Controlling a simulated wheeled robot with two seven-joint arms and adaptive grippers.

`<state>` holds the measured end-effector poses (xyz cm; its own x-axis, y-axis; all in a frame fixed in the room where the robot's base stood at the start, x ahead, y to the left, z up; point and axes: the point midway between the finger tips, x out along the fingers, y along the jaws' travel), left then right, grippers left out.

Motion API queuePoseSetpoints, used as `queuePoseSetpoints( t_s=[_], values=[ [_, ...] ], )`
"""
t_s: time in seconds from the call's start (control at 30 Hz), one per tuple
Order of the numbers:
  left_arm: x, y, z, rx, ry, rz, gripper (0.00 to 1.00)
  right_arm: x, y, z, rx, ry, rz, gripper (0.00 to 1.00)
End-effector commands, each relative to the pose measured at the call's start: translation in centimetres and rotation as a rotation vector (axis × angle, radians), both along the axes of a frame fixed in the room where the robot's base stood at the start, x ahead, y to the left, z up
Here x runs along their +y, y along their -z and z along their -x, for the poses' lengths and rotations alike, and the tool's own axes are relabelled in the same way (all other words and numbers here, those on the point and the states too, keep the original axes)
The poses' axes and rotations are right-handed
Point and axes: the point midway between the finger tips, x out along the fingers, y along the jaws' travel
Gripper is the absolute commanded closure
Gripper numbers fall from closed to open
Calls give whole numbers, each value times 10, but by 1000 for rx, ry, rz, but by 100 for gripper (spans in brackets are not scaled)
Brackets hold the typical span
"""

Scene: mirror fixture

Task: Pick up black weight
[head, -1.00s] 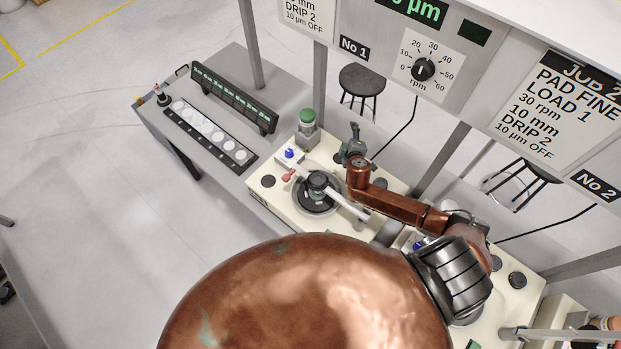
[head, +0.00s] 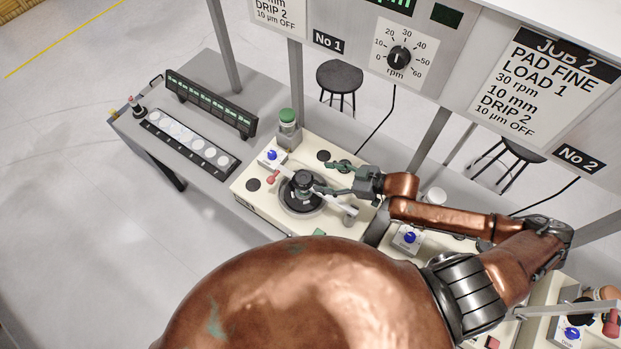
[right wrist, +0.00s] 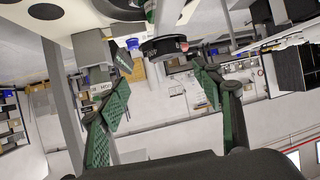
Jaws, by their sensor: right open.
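A black weight (head: 303,179) sits upright over the dark round platen (head: 301,206) of the cream No 1 machine, beside a pale arm. My right gripper (head: 332,178) comes in from the right, its green-padded fingers spread, just right of the weight. In the right wrist view the open fingers (right wrist: 161,70) stand on either side of a dark round piece (right wrist: 164,46), with nothing clearly held. I cannot tell whether this piece is the weight or the platen. My left gripper is not in view.
A green-capped bottle (head: 288,121) stands behind the weight. A red knob (head: 272,178) and blue knob (head: 271,154) are on its left. A grey bench (head: 217,79) holds a strip of white discs (head: 188,138). Grey posts and a control panel (head: 400,60) rise behind.

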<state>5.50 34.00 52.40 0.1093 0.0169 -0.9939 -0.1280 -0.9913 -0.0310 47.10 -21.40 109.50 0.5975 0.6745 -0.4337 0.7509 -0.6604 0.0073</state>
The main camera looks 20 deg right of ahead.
Motion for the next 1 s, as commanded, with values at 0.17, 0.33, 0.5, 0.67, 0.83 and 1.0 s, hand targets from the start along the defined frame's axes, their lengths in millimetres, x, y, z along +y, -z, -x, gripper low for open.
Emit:
queuePoseSetpoints(
  t_s=[0.17,0.33,0.5,0.67,0.83,1.0],
  values=[
    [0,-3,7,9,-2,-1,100,14,1,-2,7,-10,-8,40],
    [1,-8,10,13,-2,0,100,25,9,-11,6,-10,-7,40],
    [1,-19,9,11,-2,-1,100,40,20,-21,7,-8,-8,40],
    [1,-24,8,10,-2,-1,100,53,31,-32,7,-9,-6,40],
    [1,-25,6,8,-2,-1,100,57,36,-36,6,-9,-3,40],
    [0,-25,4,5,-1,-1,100,57,36,-36,6,-9,-3,40]
  ],
)
